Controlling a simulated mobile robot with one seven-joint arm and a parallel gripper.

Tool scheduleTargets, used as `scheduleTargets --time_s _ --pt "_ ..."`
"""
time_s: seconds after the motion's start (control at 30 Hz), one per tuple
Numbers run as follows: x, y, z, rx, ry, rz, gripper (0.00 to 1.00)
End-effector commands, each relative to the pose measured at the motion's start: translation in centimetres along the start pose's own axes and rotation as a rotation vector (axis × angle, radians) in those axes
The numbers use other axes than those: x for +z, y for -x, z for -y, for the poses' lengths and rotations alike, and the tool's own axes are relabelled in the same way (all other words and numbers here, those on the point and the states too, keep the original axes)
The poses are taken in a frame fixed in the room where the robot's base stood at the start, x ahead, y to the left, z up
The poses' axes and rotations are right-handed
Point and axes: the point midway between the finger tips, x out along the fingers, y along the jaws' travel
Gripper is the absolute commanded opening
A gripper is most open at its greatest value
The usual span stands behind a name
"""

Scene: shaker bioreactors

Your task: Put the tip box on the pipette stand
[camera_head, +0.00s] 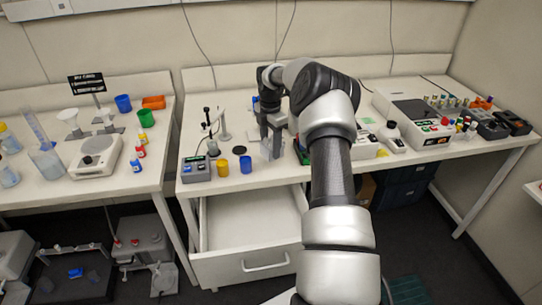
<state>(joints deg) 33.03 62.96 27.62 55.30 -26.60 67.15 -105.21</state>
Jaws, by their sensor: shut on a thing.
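My gripper (271,136) points down over the middle bench and is shut on a pale, clear-looking object (266,150), which seems to be the tip box. My fingers and arm hide part of it, and I cannot tell if it touches the bench top. Left of it is a small upright stand with thin posts (223,124); I cannot tell for sure whether this is the pipette stand. My arm hides the bench area just right of the gripper.
A grey control box (195,168), a yellow cup (222,168) and a blue cup (245,164) stand near the front edge. An open drawer (252,222) juts out below. A white bottle (391,136) and a large instrument (412,115) stand to the right.

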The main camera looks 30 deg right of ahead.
Motion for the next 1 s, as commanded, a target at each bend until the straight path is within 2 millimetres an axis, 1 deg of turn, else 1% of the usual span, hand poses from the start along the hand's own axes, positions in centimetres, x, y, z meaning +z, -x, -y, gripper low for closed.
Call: scheduleTargets --time_s 0.03,0.17,0.27,0.43,0.5,0.7,0.8,0.83,0.93,1.0 --pt "0.0 -0.6 0.0 0.0 0.0 0.0 0.26" --pt "0.0 -1.5 0.0 0.001 -0.001 0.001 0.26" --pt "0.0 -2.5 0.0 0.0 -0.002 -0.001 0.26" --pt "0.0 -4.8 0.0 0.001 -0.003 0.0 0.26" --pt "0.0 -5.1 -0.1 0.002 -0.003 0.001 0.26" --pt "0.0 -5.1 -0.1 0.002 -0.003 0.001 0.26" --pt "0.0 -5.5 -0.1 0.002 -0.003 0.001 0.26" --pt "0.0 -5.5 -0.1 0.002 -0.003 0.001 0.51" --pt "0.0 -5.4 0.0 0.002 -0.003 0.001 0.68" --pt "0.0 -5.4 0.0 0.002 -0.003 0.001 0.68"
